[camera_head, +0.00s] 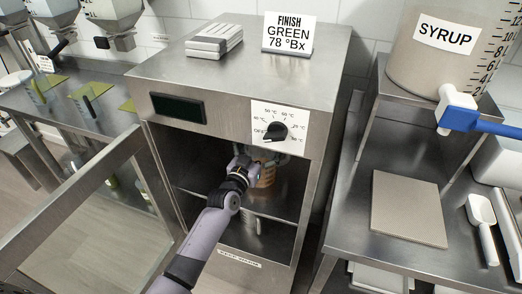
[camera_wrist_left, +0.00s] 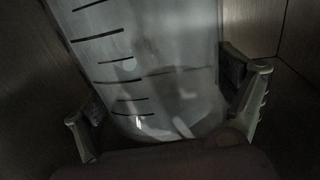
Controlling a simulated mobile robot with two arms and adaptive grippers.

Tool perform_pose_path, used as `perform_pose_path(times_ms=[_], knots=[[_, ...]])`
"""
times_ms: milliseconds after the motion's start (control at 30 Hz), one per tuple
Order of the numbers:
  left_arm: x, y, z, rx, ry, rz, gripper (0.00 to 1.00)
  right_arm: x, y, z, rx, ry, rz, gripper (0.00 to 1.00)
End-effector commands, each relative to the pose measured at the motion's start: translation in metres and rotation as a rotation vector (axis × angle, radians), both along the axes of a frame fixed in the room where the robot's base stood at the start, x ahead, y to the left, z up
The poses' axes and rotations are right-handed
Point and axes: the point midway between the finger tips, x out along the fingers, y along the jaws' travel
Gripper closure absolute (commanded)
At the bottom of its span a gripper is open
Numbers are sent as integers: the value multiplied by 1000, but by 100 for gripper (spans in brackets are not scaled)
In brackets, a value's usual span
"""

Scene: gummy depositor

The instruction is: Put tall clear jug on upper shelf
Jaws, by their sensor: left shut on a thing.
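The tall clear jug (camera_wrist_left: 150,70) with black graduation marks fills the middle of the left wrist view, between the two fingers of my left gripper (camera_wrist_left: 168,108), which is shut on it. In the head view my left arm reaches into the open steel cabinet, and the left gripper (camera_head: 250,168) is inside, above the upper shelf (camera_head: 200,200). The gripper and wrist hide much of what is behind them. An amber-looking vessel (camera_head: 267,176) shows just right of the gripper; whether it is the held jug is unclear. My right gripper is not in view.
The cabinet door (camera_head: 85,215) stands open at the left. A clear or grey vessel (camera_head: 250,222) shows below the shelf, partly hidden. A dial (camera_head: 276,131) is on the cabinet front. The right bench holds a flat board (camera_head: 408,208) and a white scoop (camera_head: 483,222).

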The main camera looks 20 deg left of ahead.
Motion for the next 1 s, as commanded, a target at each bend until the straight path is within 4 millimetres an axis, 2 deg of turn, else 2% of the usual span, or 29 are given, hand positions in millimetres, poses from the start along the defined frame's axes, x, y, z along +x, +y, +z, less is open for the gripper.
perform_pose_path(times_ms=[67, 567, 600, 733, 1000], knots=[[0, 1, -11, 4, -3, 2, 68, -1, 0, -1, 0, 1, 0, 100], [4, 1, -19, 0, -7, 2, 68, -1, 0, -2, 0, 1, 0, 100], [4, 0, -21, 1, 0, 1, 8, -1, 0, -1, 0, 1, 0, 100], [4, 0, -21, 1, 0, 1, 0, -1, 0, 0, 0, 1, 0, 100], [4, 0, -20, 1, 0, 1, 0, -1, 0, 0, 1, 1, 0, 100]])
